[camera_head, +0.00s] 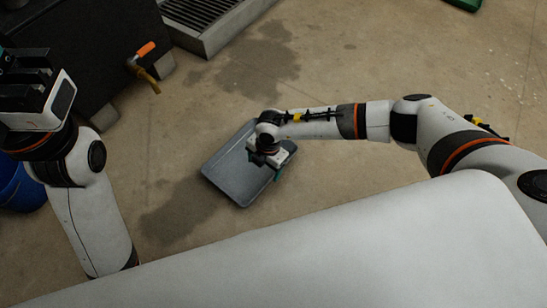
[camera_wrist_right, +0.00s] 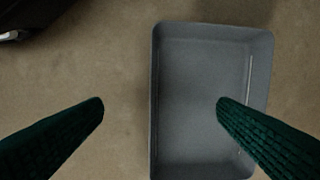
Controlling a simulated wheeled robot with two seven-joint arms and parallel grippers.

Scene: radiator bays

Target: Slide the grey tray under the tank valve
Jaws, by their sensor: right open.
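The grey tray (camera_head: 228,170) lies on the floor in the middle of the head view, partly hidden by my right gripper (camera_head: 277,172). It also shows in the right wrist view (camera_wrist_right: 195,110). The right gripper (camera_wrist_right: 160,103) is open and empty. One green finger is over the bare floor and the other over the tray's inside, with the tray's left wall between them in the picture. The height above the tray is unclear. The tank valve (camera_head: 143,68), brass with an orange handle, sticks out from the dark tank (camera_head: 85,45). My left gripper (camera_head: 22,75) is at the far left; its jaws are unclear.
Dark wet patches mark the floor near the valve (camera_head: 255,65) and left of the tray (camera_head: 180,205). A blue container (camera_head: 20,188) stands at the left edge. Open floor lies between tray and tank.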

